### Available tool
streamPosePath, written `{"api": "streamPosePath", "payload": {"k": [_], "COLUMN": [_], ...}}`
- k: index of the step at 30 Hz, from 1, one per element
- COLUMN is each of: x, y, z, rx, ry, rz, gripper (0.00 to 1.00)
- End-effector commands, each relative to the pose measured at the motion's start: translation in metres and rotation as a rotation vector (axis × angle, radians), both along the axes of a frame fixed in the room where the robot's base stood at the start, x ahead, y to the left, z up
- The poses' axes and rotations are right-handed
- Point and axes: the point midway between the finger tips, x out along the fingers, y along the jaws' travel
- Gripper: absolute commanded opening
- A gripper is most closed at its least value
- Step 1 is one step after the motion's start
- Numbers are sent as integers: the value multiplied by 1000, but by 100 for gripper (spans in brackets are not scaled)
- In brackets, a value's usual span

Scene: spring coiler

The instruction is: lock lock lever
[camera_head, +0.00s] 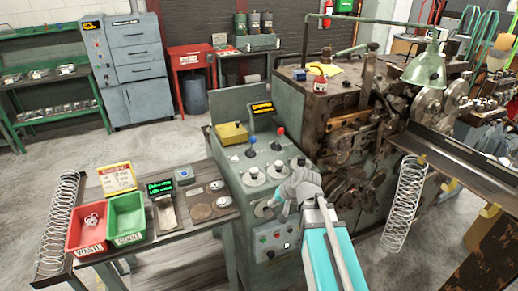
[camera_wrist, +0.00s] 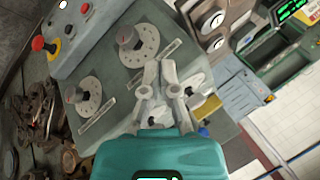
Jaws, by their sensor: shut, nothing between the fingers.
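My gripper (camera_head: 283,203) is at the front of the grey-green control console (camera_head: 226,155), its fingers together and empty. In the wrist view my gripper (camera_wrist: 160,68) is in front of the panel with round graduated dials. One dial (camera_wrist: 131,47) is just left of the fingertips, and another dial (camera_wrist: 83,97) is lower left. Small label plates lie beside the dials. I cannot tell which part is the lock lever; the fingers hide some of the panel. On the console top are a blue-knobbed lever (camera_head: 250,152) and a red-knobbed lever (camera_head: 279,133).
A red emergency button (camera_wrist: 38,43) is on the panel's lower face. The greasy coiling machine (camera_head: 340,115) stands right of the console. Left is a table with a red bin (camera_head: 88,228), green bin (camera_head: 126,217) and a spring (camera_head: 58,225). Open floor lies behind the table.

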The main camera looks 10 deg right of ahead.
Motion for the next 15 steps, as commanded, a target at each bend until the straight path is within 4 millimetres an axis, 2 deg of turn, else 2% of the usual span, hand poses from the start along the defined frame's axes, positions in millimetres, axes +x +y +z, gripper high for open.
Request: {"api": "streamPosePath", "payload": {"k": [1, 8, 15], "x": [12, 57, 101], "y": [1, 4, -7], "z": [-1, 17, 39], "rx": [45, 271, 507], "ry": [-26, -144, -247], "rz": [-28, -169, -339], "gripper": [0, 0, 0]}}
